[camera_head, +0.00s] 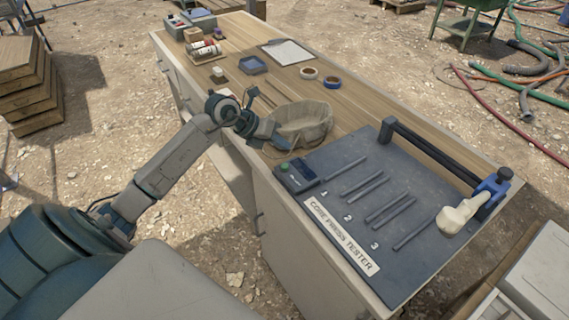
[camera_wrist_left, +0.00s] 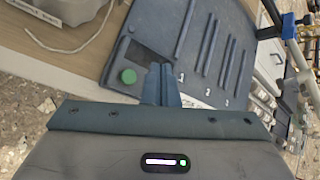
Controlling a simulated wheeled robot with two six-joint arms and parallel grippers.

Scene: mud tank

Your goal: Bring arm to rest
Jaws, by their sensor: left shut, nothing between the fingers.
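My left arm reaches in from the left in the head view, bent at its wrist above the near long edge of the workbench (camera_head: 268,70). My left gripper (camera_head: 272,136) is shut and empty, beside a shallow beige bowl-like container (camera_head: 305,118). In the left wrist view, the shut fingers (camera_wrist_left: 160,82) point towards the dark press tester (camera_head: 350,190), close to its green button (camera_wrist_left: 129,76). Whether the fingertips touch the panel cannot be told. My right gripper is not in view.
The tester has numbered slots, a black bar and a cream knobbed handle (camera_head: 461,214) at right. Farther along the bench are tape rolls (camera_head: 309,73), a clipboard (camera_head: 287,52), a blue tray (camera_head: 253,65) and cans (camera_head: 205,50).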

